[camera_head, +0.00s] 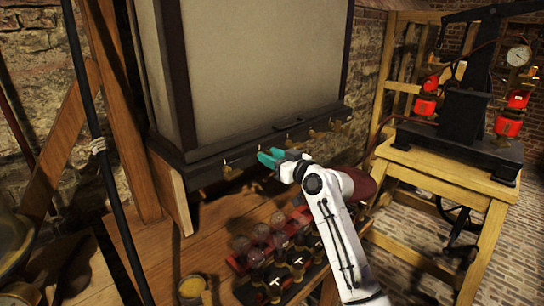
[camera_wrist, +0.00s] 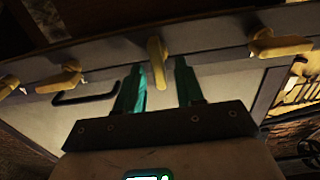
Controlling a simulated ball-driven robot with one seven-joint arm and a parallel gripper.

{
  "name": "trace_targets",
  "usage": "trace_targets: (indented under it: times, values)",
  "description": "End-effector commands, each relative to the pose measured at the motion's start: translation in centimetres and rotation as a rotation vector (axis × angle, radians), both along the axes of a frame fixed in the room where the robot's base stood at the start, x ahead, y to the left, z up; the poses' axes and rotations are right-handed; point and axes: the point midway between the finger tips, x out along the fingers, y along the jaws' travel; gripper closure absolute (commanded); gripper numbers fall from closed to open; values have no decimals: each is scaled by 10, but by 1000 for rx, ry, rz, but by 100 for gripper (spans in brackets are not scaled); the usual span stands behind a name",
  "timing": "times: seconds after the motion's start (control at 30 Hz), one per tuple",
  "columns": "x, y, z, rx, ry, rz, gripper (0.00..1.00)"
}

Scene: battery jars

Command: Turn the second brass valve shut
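Several brass valves sit in a row along the dark base rail of the tall pale tank (camera_head: 255,65). The leftmost valve (camera_head: 228,170) shows clear of my gripper (camera_head: 268,157). My gripper has teal fingers and is by the second valve from the left, which it partly hides in the head view. In the wrist view, the valve ahead (camera_wrist: 157,62) shows between the two open fingertips, with a gap on either side. Its handle points toward my gripper's palm. The neighbouring valves, right (camera_wrist: 280,46) and left (camera_wrist: 58,80), have handles lying more sideways. I cannot tell the depth of the fingers around it.
Glass jars (camera_head: 262,235) in a red-and-dark rack stand on the wooden bench (camera_head: 150,250) below. A small pot (camera_head: 192,288) stands to their left. A black rod (camera_head: 95,140) rises at left. A wooden stand (camera_head: 440,170) with a dark machine is at right.

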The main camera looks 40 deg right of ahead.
Motion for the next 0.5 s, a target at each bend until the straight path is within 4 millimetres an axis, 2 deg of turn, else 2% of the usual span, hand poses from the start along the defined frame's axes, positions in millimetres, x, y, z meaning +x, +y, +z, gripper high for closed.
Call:
trace_targets:
  times: [0.2,0.5]
  values:
    - [0,0,0,0,0,0,65]
    - [0,0,0,0,0,0,93]
